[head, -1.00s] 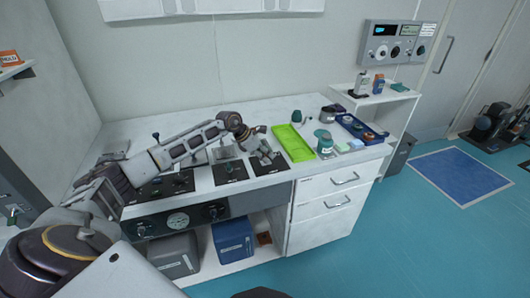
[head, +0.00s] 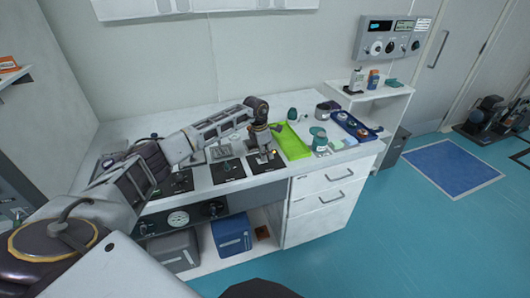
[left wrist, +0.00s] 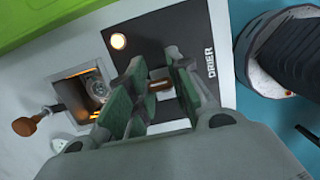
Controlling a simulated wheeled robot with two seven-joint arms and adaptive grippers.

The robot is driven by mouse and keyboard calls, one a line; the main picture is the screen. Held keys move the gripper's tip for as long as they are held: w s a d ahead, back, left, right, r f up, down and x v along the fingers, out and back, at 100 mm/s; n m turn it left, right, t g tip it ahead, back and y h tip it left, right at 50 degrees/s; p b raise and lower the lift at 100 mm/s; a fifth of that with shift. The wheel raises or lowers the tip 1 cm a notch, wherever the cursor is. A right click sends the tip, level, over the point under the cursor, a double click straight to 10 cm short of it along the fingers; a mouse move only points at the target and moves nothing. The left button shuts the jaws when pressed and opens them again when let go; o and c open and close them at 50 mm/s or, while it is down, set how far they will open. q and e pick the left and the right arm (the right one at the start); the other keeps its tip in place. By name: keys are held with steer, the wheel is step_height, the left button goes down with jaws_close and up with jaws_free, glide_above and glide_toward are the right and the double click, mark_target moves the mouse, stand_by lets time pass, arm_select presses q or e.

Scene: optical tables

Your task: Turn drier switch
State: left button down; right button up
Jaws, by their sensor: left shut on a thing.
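In the head view my left gripper (head: 263,160) points down at the drier panel (head: 279,163), the rightmost of the black panels at the counter's front. The lamp (head: 274,152) shows there as a small orange spot. My right gripper is in neither view.
A lit square recess (left wrist: 90,90) with a brown-knobbed lever (left wrist: 25,126) lies beside the panel in the left wrist view. A green tray (head: 291,141) is just right of my gripper in the head view. A blue tray (head: 352,126) and small containers stand farther right.

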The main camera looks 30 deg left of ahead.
arm_select(q)
steer(key=shift+d+f+g, duration=0.15)
steer(key=shift+f+g, duration=0.05)
steer(key=shift+g, duration=0.1)
steer(key=shift+y, duration=0.3)
steer(key=c, duration=1.7)
jaws_free()
steer(key=o, duration=0.4)
steer(key=shift+r, duration=0.1)
steer(key=shift+w, duration=0.1)
steer(key=shift+r, duration=0.8)
steer(key=r, duration=0.7)
steer(key=s+a+r, duration=0.1)
steer(key=r, duration=0.2)
steer(key=shift+r, duration=0.15)
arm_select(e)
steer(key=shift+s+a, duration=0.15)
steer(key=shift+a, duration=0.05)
